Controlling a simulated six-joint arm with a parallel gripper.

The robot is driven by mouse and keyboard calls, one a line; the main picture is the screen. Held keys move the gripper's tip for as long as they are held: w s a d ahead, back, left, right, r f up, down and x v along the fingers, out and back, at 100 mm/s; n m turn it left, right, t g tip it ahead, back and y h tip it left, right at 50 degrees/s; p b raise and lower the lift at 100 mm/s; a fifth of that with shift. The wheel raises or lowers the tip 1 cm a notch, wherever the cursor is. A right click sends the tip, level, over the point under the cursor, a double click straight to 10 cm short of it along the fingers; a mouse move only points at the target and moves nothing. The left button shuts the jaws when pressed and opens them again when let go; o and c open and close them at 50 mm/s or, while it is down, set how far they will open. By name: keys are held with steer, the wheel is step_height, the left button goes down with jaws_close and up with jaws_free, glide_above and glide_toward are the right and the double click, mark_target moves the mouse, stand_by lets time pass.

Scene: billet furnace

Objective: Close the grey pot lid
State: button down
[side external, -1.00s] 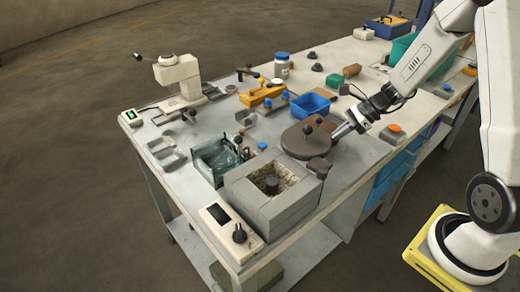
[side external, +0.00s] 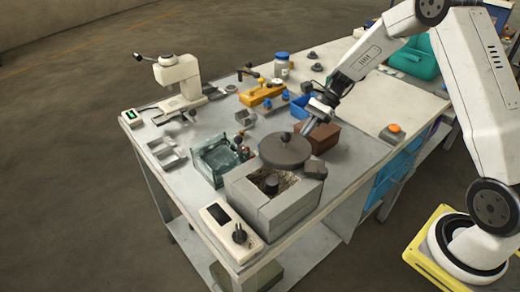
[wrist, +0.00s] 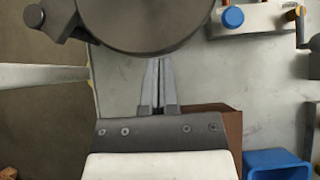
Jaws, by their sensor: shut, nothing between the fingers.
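The grey pot lid (side external: 286,152) is a round dark disc with a small knob on top. It stands partly over the back edge of the square grey furnace pot (side external: 285,212); the opening with its pale lining and a dark piece inside still shows in front. A hinge block (side external: 314,168) is at the lid's right side. My gripper (side external: 306,130) is shut and empty, its fingertips at the lid's back rim. In the wrist view the lid (wrist: 155,22) fills the top, and my closed fingertips (wrist: 158,62) reach its edge; whether they touch is hard to tell.
A glass tank (side external: 214,160) is left of the pot. A control box with a knob (side external: 228,222) is in front. Bare tabletop (side external: 362,135) lies to the right.

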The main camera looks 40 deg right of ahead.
mark_target(270, 148)
steer(key=a+n+g, duration=0.2)
steer(key=a, duration=0.1)
steer(key=w+a+n+g+h, duration=0.1)
steer(key=a+n+g, duration=0.1)
steer(key=a+n, duration=0.1)
steer(key=w+a+n+g+h, duration=0.1)
steer(key=a+n, duration=0.2)
steer(key=a, duration=0.1)
steer(key=shift+w+g, duration=0.1)
steer(key=shift+g, duration=0.3)
steer(key=shift+s+a+n+g+h, duration=0.2)
steer(key=shift+a+n+g+h, duration=0.25)
steer(key=shift+a+n, duration=0.4)
steer(key=shift+a, duration=0.1)
steer(key=shift+w+d, duration=1.05)
steer(key=v, duration=1.1)
steer(key=shift+d+f, duration=0.3)
steer(key=shift+f, duration=0.05)
steer(key=shift+w, duration=0.1)
steer(key=shift+a, duration=0.15)
